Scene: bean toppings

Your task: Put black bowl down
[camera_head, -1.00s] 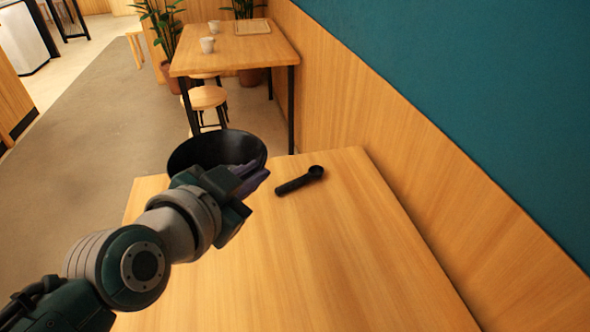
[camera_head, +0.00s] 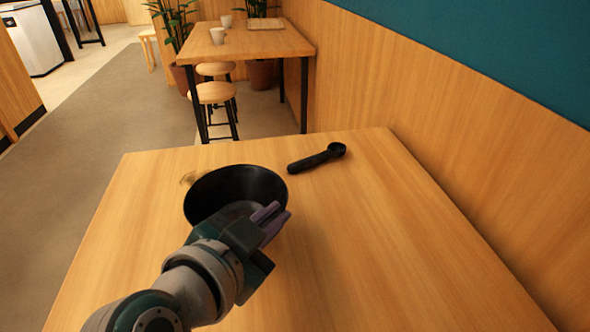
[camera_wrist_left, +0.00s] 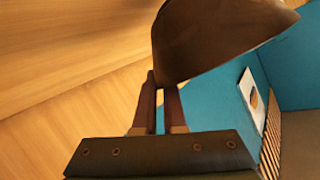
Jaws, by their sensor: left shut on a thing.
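The black bowl (camera_head: 238,187) is in front of my left gripper (camera_head: 270,220) in the head view, over the near wooden table (camera_head: 350,250). My left gripper is shut on the bowl's near side; its purple fingers show at the rim. In the left wrist view the bowl (camera_wrist_left: 215,35) fills the top, above the two fingers (camera_wrist_left: 160,100). The bowl looks close to the tabletop, but I cannot tell whether it touches. My right gripper is not in view.
A black scoop (camera_head: 317,158) lies on the table, right of the bowl. A small tan thing (camera_head: 188,178) shows at the bowl's left edge. The right half of the table is clear. A wood-panelled wall (camera_head: 450,130) runs along the right. Another table (camera_head: 245,42) and stools stand beyond.

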